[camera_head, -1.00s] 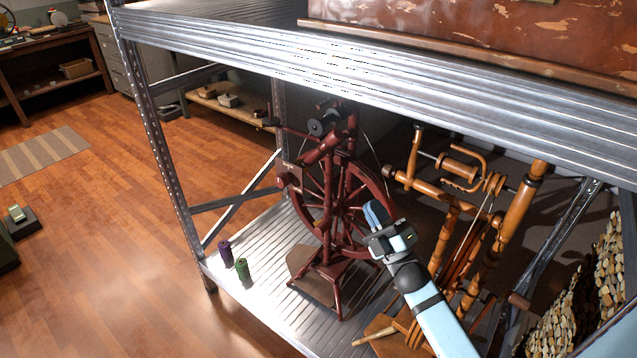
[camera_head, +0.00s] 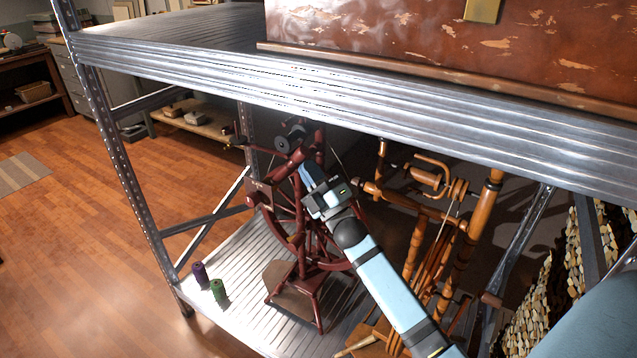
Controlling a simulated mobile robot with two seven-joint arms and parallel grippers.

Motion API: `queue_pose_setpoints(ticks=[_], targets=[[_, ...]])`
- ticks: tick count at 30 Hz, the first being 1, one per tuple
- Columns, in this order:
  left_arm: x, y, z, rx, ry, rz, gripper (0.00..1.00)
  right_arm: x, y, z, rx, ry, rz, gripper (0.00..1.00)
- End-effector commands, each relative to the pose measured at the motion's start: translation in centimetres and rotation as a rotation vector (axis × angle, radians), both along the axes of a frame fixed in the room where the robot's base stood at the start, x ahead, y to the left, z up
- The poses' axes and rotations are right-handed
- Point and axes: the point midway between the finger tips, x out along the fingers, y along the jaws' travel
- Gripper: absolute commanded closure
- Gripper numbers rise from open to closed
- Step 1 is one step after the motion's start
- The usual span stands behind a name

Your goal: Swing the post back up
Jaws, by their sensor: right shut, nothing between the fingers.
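A dark red spinning wheel (camera_head: 309,272) stands on the lower metal shelf in the head view. Its upper post (camera_head: 302,156) leans at the top of the wheel, with a dark bobbin (camera_head: 290,139) on it. My right gripper (camera_head: 308,172) is shut and empty. Its fingertips are at the upper part of the red wheel, just below the post; I cannot tell whether they touch it. My right forearm hides part of the wheel's right side. My left gripper is not in view.
A lighter wooden spinning wheel (camera_head: 416,226) stands close to the right. The upper metal shelf (camera_head: 330,88) hangs above, carrying a worn brown chest (camera_head: 400,40). Purple (camera_head: 199,274) and green (camera_head: 218,290) spools stand at the lower left. A shelf upright (camera_head: 128,180) rises at left.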

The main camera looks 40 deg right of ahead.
Motion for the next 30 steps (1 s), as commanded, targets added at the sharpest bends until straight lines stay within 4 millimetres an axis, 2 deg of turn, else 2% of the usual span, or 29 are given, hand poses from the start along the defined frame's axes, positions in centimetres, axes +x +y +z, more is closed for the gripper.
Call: queue_pose_setpoints(ticks=[14,27,30], targets=[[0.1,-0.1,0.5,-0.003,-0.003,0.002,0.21,0.2,0.1,0.3,-0.001,0.006,0.001,1.0],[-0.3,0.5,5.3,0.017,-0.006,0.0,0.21,1.8,0.7,3.7,-0.077,0.184,0.002,1.0],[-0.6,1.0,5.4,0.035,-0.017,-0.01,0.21,2.4,0.9,3.9,-0.093,0.22,0.0,1.0]])
